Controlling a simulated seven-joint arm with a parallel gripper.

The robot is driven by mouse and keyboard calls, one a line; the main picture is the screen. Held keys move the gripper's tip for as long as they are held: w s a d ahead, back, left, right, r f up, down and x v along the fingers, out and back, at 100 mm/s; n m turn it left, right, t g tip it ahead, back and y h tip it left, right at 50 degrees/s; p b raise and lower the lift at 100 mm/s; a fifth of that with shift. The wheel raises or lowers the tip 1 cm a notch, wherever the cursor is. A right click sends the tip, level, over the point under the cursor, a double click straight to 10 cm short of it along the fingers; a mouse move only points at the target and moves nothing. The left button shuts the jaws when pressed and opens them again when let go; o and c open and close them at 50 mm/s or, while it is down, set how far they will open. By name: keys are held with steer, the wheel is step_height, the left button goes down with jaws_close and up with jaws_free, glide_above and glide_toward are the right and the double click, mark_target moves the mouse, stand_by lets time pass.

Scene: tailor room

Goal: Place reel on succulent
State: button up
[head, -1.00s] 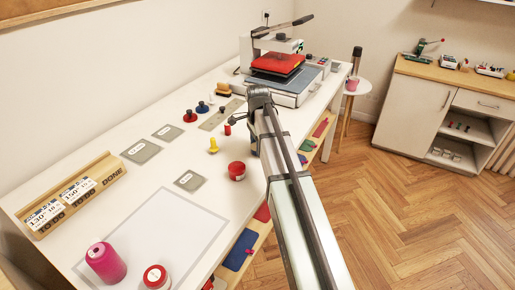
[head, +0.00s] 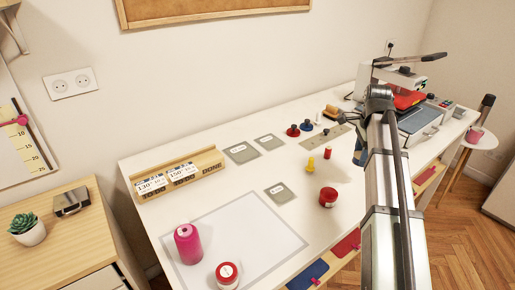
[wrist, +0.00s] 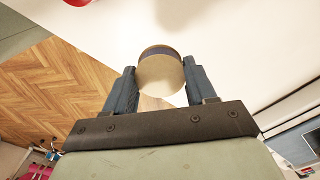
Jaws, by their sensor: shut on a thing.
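The succulent (head: 24,222), a green plant in a white pot, stands on a wooden cabinet top at the left edge of the head view. My gripper (wrist: 160,82) is shut on the reel (wrist: 161,74), which shows a pale round end and a dark blue band between the two fingers in the wrist view. In the head view the blue reel (head: 358,155) shows partly beside my arm, over the white table's right half, far from the succulent. My arm hides part of the gripper there.
A small metal box (head: 71,201) sits beside the succulent on the cabinet (head: 75,235).

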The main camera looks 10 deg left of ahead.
steer(key=s+a+n, duration=0.1)
steer(key=a+n, duration=0.2)
steer(key=a, duration=1.7)
step_height(320, 180, up, 9)
steer(key=n, duration=1.5)
glide_above(17, 215)
steer(key=shift+d+f+n, duration=0.1)
steer(key=shift+f+n, duration=0.55)
steer(key=shift+f, duration=1.9)
steer(key=shift+f+n, duration=0.65)
steer(key=shift+f, duration=1.9)
